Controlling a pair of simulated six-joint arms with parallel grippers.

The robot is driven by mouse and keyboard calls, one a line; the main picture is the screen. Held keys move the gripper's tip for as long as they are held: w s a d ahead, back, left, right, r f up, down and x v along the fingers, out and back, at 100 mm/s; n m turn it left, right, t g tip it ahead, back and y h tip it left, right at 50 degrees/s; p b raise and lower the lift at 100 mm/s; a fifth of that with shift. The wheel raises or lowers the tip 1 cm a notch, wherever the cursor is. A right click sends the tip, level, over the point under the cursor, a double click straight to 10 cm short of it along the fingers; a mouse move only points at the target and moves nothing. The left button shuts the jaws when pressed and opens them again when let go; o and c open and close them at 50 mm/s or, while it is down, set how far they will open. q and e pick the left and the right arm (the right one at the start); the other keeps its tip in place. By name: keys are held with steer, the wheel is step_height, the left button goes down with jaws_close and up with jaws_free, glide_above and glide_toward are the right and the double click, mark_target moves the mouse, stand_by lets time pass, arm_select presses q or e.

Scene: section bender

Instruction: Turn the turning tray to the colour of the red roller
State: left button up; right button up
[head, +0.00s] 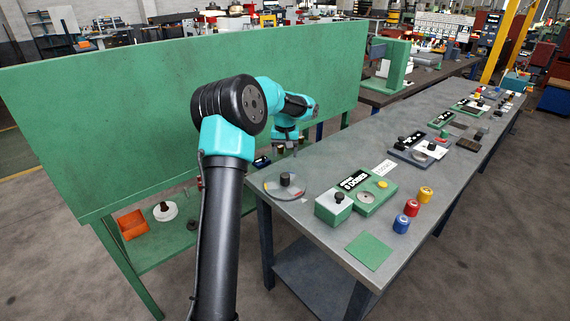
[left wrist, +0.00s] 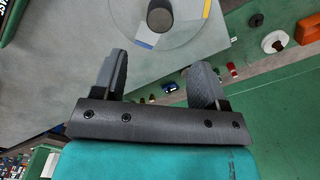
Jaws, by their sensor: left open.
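The turning tray (head: 272,193) is a clear round disc with a dark upright knob (head: 285,179) at its middle, on the near left corner of the grey bench. In the left wrist view the tray (left wrist: 180,38) shows a blue patch and a yellow patch at its rim; a small red patch shows in the head view. The red roller (head: 412,208) stands between a yellow roller (head: 425,194) and a blue roller (head: 401,224). My left gripper (head: 287,150) is open and empty, behind the tray near the bench edge, apart from the knob. My right gripper is not in view.
A green bender (head: 345,204) with a black-knobbed block and a yellow knob stands right of the tray. A green square (head: 369,250) lies near the front edge. A tall green panel (head: 110,120) stands left of my arm. An orange bin (head: 133,224) sits on a lower shelf.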

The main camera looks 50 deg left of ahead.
arm_select(q)
step_height(320, 180, up, 5)
steer(key=shift+r, duration=0.1)
stand_by(0.6)
